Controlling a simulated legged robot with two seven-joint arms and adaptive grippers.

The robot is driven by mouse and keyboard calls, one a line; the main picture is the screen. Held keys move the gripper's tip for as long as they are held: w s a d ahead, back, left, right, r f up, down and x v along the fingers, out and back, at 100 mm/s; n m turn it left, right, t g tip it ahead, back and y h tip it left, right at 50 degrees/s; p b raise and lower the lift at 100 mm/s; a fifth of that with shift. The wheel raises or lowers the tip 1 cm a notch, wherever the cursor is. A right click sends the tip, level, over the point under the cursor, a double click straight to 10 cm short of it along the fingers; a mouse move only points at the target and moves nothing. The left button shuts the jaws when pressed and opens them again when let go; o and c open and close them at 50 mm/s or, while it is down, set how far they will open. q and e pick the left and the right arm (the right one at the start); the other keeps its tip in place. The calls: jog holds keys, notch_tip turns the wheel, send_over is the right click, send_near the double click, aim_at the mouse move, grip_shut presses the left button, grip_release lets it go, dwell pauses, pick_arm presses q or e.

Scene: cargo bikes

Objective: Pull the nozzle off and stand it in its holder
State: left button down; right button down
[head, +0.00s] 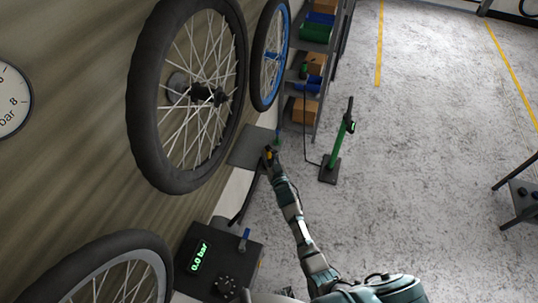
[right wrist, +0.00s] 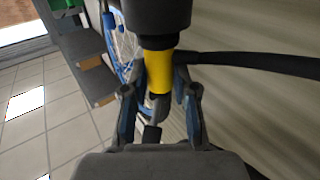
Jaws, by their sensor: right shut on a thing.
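The nozzle, black with a yellow collar (right wrist: 158,72), is between the fingers of my right gripper (right wrist: 160,95) in the right wrist view. The gripper is shut on it. A black hose (right wrist: 250,63) runs off to the right from beside the collar. In the head view my right gripper (head: 269,157) is at the end of the outstretched arm, near a grey plate (head: 250,146) by the wall. The nozzle is tiny there, only a yellow spot. I cannot tell which part is the holder. My left gripper is not in view.
Wheels (head: 186,95) hang along the wall at left. A black box (head: 222,268) with a green "0.0 bar" display stands below. A green floor pump (head: 342,143) stands right of my gripper, before shelves with bins (head: 315,32). Open floor lies to the right.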

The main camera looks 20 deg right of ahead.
jog(key=shift+f, duration=0.15)
jog(key=shift+f+b, duration=0.6)
jog(key=c, duration=0.7)
grip_release()
jog(key=shift+s, duration=0.1)
jog(key=shift+s+r+p, duration=0.15)
jog(key=shift+s+p, duration=0.9)
jog(key=shift+s, duration=0.25)
jog(key=s+p, duration=0.4)
jog(key=s, duration=0.3)
jog(key=shift+s+d, duration=0.1)
jog(key=shift+s, duration=0.05)
